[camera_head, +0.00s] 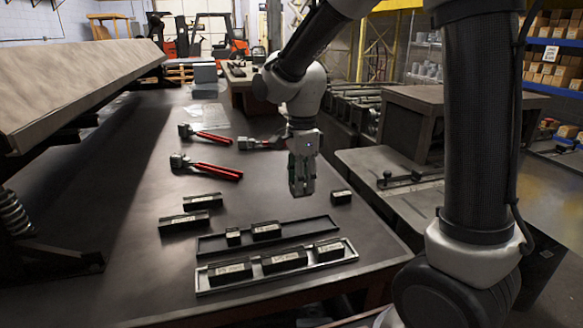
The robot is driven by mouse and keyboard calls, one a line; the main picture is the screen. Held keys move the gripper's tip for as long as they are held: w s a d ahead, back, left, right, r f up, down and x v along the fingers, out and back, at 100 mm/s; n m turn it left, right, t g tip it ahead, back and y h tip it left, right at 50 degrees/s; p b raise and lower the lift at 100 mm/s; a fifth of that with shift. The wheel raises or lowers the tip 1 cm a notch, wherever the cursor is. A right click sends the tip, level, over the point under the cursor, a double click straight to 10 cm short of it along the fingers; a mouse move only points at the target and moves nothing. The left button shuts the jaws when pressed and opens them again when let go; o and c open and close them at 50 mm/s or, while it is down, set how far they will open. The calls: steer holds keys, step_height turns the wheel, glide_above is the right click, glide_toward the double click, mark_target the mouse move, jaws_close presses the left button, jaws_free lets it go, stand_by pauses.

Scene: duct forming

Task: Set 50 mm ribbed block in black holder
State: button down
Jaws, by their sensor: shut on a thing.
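My gripper (301,188) points down above the table, behind the holders. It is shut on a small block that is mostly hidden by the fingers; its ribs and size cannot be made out. The black holder (205,246) is a long, low dark tray holding a small block (233,237) at left and a longer block (266,231) in the middle; its right part is bare. A second tray (205,289) with a paler rim lies in front of it with three labelled dark blocks (284,261). The labels are too small to read.
Loose dark blocks lie at left (203,200), below that (183,221), and right of my gripper (341,196). Red-handled tools (212,170) lie farther back. A bending machine (70,85) overhangs the table's left side. The table's right edge is close to the trays.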

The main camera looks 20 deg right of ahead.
steer(key=shift+s+a+f, duration=0.1)
steer(key=shift+s+f, duration=0.2)
steer(key=shift+s, duration=0.15)
steer(key=shift+a+f, duration=0.15)
steer(key=shift+f, duration=4.7)
steer(key=c, duration=1)
jaws_free()
steer(key=shift+o, duration=0.2)
